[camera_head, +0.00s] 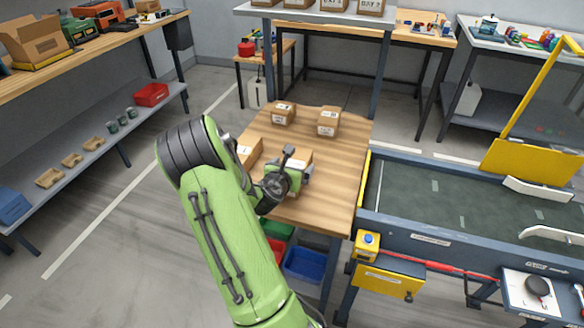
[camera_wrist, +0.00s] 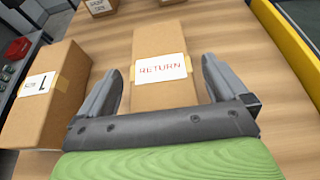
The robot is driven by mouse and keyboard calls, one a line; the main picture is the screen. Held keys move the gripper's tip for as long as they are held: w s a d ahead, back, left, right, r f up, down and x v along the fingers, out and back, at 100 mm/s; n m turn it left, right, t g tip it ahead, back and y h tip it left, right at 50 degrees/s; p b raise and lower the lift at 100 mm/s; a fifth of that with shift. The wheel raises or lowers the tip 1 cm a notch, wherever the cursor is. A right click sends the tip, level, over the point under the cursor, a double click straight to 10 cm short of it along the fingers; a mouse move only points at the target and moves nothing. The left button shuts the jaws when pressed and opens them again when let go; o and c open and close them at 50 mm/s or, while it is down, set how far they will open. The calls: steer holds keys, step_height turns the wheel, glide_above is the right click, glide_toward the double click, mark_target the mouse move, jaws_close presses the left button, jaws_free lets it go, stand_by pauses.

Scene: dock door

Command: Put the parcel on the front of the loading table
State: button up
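A brown parcel marked RETURN (camera_wrist: 162,68) lies on the wooden table (camera_head: 335,195); in the head view my gripper (camera_head: 284,175) and wrist partly hide it. My gripper also shows in the wrist view (camera_wrist: 161,80), open, with one finger on each side of this parcel and a small gap at each side. A larger brown box marked SIZE L (camera_wrist: 42,97) stands to its left. Two more labelled boxes stand farther back on the table, one at the left (camera_head: 283,114) and one at the right (camera_head: 328,122). No label says which box is the task's parcel.
A conveyor (camera_head: 460,205) with a yellow edge adjoins the table's right side. Below the table are a blue bin (camera_head: 304,263) and other bins. A shelf (camera_head: 90,150) stands at the left. The table's right part is bare.

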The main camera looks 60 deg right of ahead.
steer(key=shift+r, duration=0.25)
steer(key=b+v, duration=0.6)
steer(key=v, duration=0.6)
steer(key=shift+f, duration=0.2)
